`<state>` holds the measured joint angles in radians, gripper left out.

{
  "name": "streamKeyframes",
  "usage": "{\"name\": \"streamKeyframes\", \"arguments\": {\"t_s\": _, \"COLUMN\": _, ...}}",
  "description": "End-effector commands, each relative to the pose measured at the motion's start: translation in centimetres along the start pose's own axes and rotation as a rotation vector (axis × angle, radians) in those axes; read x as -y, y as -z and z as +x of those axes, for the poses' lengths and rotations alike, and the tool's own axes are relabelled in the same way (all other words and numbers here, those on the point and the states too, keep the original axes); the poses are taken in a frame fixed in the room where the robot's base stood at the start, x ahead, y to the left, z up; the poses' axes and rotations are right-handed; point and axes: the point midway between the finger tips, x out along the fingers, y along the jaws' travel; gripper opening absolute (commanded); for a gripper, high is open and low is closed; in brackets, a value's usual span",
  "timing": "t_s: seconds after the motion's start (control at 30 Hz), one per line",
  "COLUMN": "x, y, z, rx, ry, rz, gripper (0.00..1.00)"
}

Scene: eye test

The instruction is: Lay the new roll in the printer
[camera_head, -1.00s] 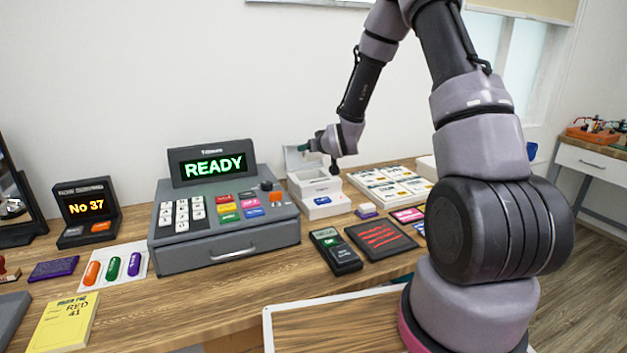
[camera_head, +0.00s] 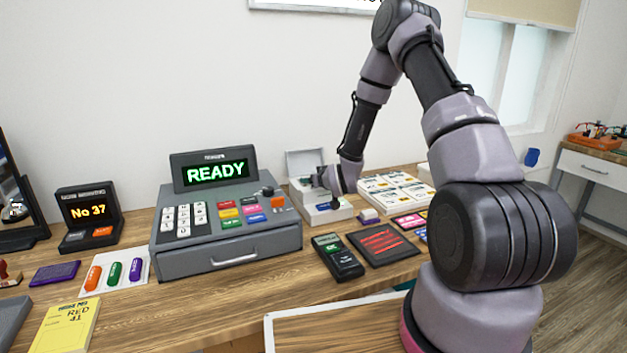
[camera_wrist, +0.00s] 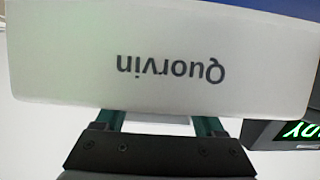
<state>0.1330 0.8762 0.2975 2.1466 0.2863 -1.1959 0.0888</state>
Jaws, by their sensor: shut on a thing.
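The white printer (camera_head: 330,214) stands on the counter right of the cash register, its lid (camera_head: 303,157) raised at the back. My gripper (camera_head: 318,180) is low at the printer's open top, in front of the lid. In the wrist view a white face marked "Quorvin" upside down, which looks like the printer's front, hides the fingertips. My gripper (camera_wrist: 157,119) has its green fingers apart, shut on a pale thing, apparently the new roll (camera_wrist: 160,129). Only a strip of it shows; whether it touches the printer's inside is hidden.
The cash register (camera_head: 225,233) stands close on the left. White cards (camera_head: 395,187) lie to the right. The wall is close behind.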

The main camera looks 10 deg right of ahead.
Motion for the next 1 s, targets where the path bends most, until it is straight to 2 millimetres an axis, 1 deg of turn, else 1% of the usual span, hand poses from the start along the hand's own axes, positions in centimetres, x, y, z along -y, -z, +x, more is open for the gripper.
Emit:
{"name": "streamKeyframes", "arguments": {"t_s": 0.03, "x": 0.0, "y": -0.2, "z": 0.1, "rx": 0.001, "ry": 0.000, "rz": 0.000, "gripper": 0.13}}
{"name": "streamKeyframes", "arguments": {"t_s": 0.07, "x": 0.0, "y": -0.1, "z": 0.1, "rx": 0.000, "ry": 0.000, "rz": 0.000, "gripper": 0.82}}
{"name": "streamKeyframes", "arguments": {"t_s": 0.37, "x": 0.0, "y": -0.1, "z": 0.0, "rx": 0.000, "ry": 0.000, "rz": 0.000, "gripper": 0.83}}
{"name": "streamKeyframes", "arguments": {"t_s": 0.47, "x": 0.0, "y": 0.2, "z": -0.3, "rx": 0.001, "ry": 0.000, "rz": 0.000, "gripper": 0.83}}
{"name": "streamKeyframes", "arguments": {"t_s": 0.57, "x": 0.0, "y": 0.1, "z": -1.6, "rx": 0.002, "ry": 0.000, "rz": 0.001, "gripper": 0.83}}
{"name": "streamKeyframes", "arguments": {"t_s": 0.67, "x": 0.0, "y": 0.2, "z": -3.6, "rx": 0.002, "ry": 0.000, "rz": -0.001, "gripper": 0.83}}
{"name": "streamKeyframes", "arguments": {"t_s": 0.8, "x": 0.0, "y": 0.1, "z": -6.8, "rx": 0.001, "ry": 0.000, "rz": -0.001, "gripper": 0.83}}
{"name": "streamKeyframes", "arguments": {"t_s": 0.9, "x": 0.0, "y": 0.1, "z": -8.8, "rx": 0.002, "ry": 0.000, "rz": -0.001, "gripper": 0.83}}
{"name": "streamKeyframes", "arguments": {"t_s": 1.0, "x": 0.0, "y": 0.2, "z": -10.3, "rx": 0.001, "ry": 0.000, "rz": 0.000, "gripper": 0.83}}
